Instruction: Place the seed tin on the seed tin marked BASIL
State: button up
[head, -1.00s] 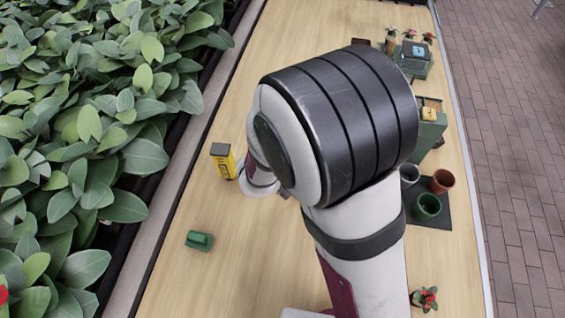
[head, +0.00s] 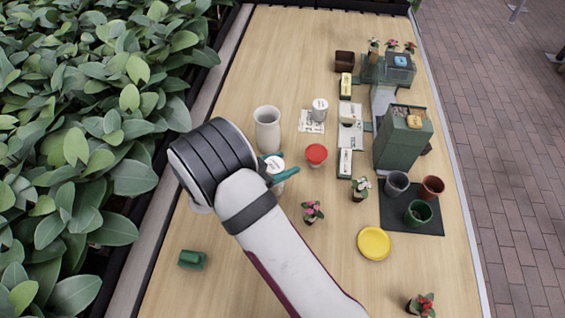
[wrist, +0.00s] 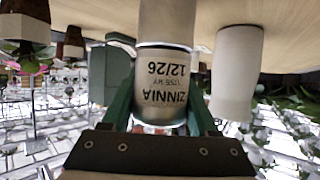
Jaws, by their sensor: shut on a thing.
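My gripper (head: 278,169) has teal fingers and is shut on a seed tin (head: 275,161) with a pale lid. In the wrist view the held seed tin (wrist: 165,87) shows a label reading ZINNIA 12/26, upside down in the picture, between the green fingers. In the head view another pale-lidded tin (head: 320,107) stands upright near a printed sheet, up and right of my gripper. A red-lidded tin (head: 316,154) stands just right of the held one. I cannot read BASIL on any tin.
A pale vase (head: 267,130) stands close behind the held tin. A potted flower (head: 312,212) and a yellow disc (head: 374,243) are at the lower right. A dark green box (head: 395,150) and pots on a dark mat (head: 440,226) line the right side. A small green item (head: 192,259) lies front left.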

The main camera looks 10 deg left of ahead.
jog(key=shift+f, duration=0.15)
jog(key=o, duration=1.4)
jog(key=shift+c, duration=0.2)
